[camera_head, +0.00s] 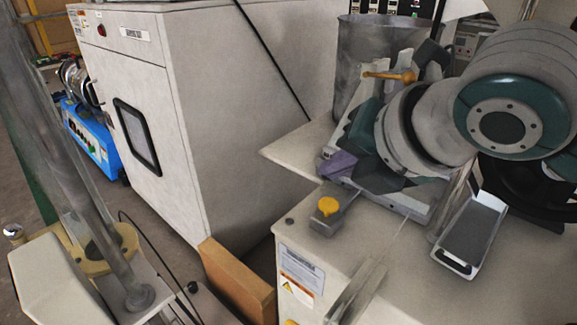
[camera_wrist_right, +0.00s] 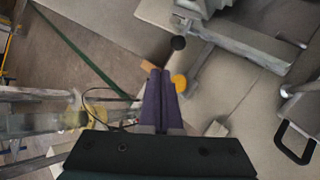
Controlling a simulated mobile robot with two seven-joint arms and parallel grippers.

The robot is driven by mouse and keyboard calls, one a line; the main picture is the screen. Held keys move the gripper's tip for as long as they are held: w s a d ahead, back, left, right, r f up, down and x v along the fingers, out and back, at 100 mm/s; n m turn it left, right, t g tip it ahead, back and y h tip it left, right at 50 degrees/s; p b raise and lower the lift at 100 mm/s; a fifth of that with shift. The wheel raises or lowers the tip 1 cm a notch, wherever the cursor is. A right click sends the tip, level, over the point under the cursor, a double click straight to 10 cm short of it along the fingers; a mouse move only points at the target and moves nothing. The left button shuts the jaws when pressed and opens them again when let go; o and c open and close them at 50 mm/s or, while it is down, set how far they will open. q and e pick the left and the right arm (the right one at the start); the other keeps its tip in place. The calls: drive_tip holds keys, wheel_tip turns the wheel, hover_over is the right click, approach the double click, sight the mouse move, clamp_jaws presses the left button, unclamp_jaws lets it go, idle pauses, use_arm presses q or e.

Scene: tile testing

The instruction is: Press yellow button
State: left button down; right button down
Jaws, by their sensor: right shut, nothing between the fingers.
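The yellow button (camera_head: 328,206) is a round knob on a small grey box (camera_head: 334,216) at the front of the pale machine top. In the right wrist view the yellow button (camera_wrist_right: 179,82) shows just right of my fingertips. My right gripper (camera_head: 337,163) has purple fingers, shut and empty, and appears above and behind the button in the head view. The fingers also show shut together in the right wrist view (camera_wrist_right: 160,76). I cannot tell the exact gap to the button; no contact is clear. My left gripper is not in view.
A large grey cabinet (camera_head: 215,110) stands behind left. A metal cylinder (camera_head: 365,50) and an orange-handled lever (camera_head: 390,76) are behind my right arm. A dark-topped tray (camera_head: 472,232) lies at right. A brown board (camera_head: 235,280) stands beside the machine. The machine top around the button is mostly clear.

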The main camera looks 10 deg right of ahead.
sight(332, 209)
wheel_tip(332, 209, down, 3)
drive_tip(key=shift+r, duration=0.2)
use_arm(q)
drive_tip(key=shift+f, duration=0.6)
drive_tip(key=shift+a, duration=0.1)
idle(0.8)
use_arm(e)
drive_tip(key=shift+f, duration=0.15)
idle(0.3)
drive_tip(key=shift+f, duration=0.25)
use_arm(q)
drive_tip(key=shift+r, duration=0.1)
